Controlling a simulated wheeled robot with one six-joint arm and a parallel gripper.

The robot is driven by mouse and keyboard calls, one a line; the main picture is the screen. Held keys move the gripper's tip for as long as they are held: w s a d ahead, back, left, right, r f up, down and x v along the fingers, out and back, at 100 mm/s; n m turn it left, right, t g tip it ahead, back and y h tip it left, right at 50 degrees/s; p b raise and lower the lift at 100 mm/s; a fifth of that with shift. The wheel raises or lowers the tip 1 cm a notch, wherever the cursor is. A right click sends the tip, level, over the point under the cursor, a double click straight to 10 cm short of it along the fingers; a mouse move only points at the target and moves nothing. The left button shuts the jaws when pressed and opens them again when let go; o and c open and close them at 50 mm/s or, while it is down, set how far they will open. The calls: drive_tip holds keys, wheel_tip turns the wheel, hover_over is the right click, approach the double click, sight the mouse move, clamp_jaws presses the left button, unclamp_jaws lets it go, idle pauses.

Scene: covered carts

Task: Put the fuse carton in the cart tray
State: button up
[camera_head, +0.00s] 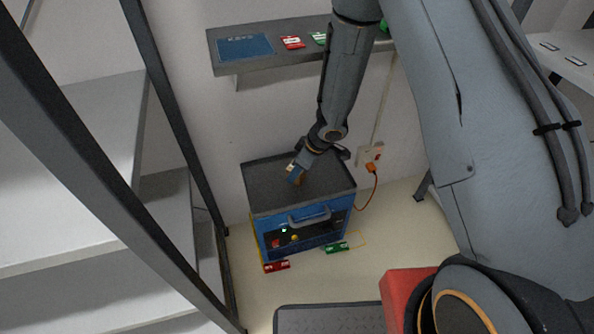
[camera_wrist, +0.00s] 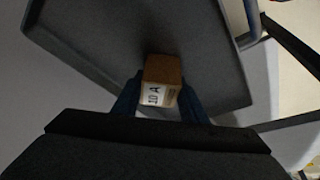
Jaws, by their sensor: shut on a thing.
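My gripper (camera_head: 297,174) is shut on the fuse carton, above the dark grey top tray of the blue cart (camera_head: 262,197). In the wrist view the carton (camera_wrist: 163,70) is a small brown box with a white label reading "10 A", held between the blue fingers of my gripper (camera_wrist: 160,98). In the head view only a small brown part of the carton (camera_head: 299,181) shows below the fingers. The cart tray (camera_wrist: 90,50) fills much of the wrist view, with a raised rim and a bare floor. I cannot tell whether the carton touches it.
A wall shelf (camera_head: 270,65) above the cart holds a blue mat and red and green pieces. Grey shelving (camera_head: 95,175) stands at the left. An orange plug (camera_head: 371,168) with a cable is right of the cart. Red (camera_head: 276,266) and green (camera_head: 336,247) items lie low at its front.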

drive_tip(key=shift+f, duration=0.1)
drive_tip(key=o, duration=1.1)
drive_tip(key=p+v, duration=0.3)
drive_tip(key=v, duration=0.9)
drive_tip(key=s+d+r+m+t+h, duration=0.2)
drive_tip(key=d+r+m+h, duration=0.4)
drive_tip(key=d+r, duration=1)
drive_tip(key=s+d+r+m+g, duration=0.1)
drive_tip(key=s+r+m, duration=0.1)
drive_tip(key=s, duration=0.4)
drive_tip(key=s+d+r+m+g+y, duration=0.1)
drive_tip(key=s+r+m, duration=0.1)
drive_tip(key=s, duration=0.5)
drive_tip(key=s+d+r+m+g+y, duration=0.1)
drive_tip(key=s+m+g, duration=0.1)
drive_tip(key=s+m, duration=0.2)
drive_tip(key=shift+s+r, duration=0.2)
drive_tip(key=shift+s, duration=0.6)
drive_tip(key=shift+s+r, duration=0.2)
drive_tip(key=shift+s, duration=0.65)
